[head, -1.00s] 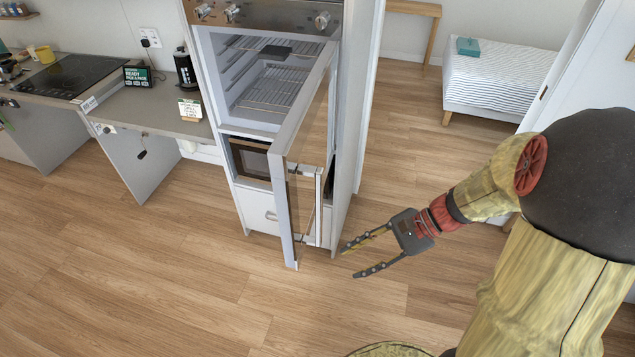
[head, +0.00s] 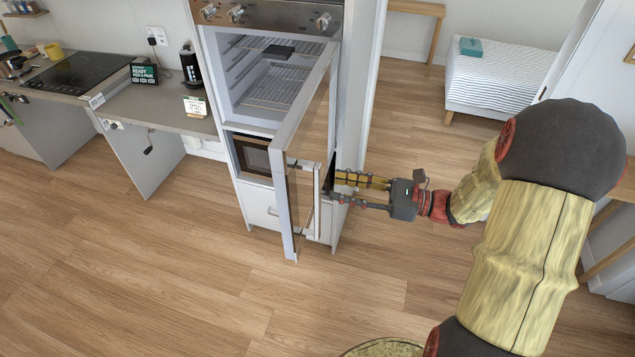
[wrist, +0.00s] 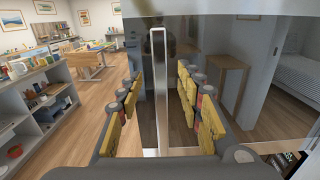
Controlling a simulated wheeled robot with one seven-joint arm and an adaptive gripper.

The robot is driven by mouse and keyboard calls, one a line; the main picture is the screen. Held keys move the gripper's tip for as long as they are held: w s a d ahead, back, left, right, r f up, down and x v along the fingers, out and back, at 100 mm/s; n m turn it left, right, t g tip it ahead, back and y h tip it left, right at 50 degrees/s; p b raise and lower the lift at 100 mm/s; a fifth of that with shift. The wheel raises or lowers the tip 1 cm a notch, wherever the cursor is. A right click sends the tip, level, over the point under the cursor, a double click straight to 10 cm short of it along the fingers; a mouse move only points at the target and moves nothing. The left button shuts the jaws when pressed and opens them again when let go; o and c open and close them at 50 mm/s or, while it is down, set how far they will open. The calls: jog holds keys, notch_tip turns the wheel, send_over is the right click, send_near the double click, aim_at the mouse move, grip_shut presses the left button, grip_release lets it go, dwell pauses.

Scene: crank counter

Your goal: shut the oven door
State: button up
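The oven door (head: 284,185) stands wide open, swung out from the tall oven cabinet, with its glass panel upright. Its long vertical handle (head: 317,205) is on the face toward my arm. My gripper (head: 338,186) is just right of the handle, fingers pointing at the door and spread apart. In the wrist view, the handle (wrist: 159,95) stands upright between the two open fingers (wrist: 160,80), with gaps on both sides. I cannot tell whether the fingertips reach past the bar. The oven cavity (head: 270,80) is open, with wire racks inside.
A counter (head: 150,105) with a hob, a sign and a black kettle (head: 190,68) is left of the oven. A bed (head: 500,80) and a wooden table (head: 415,8) stand behind on the right. The floor in front of the door is clear.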

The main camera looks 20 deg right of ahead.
aim_at(317, 183)
jog(key=shift+x, duration=3.35)
jog(key=shift+c, duration=0.3)
grip_shut()
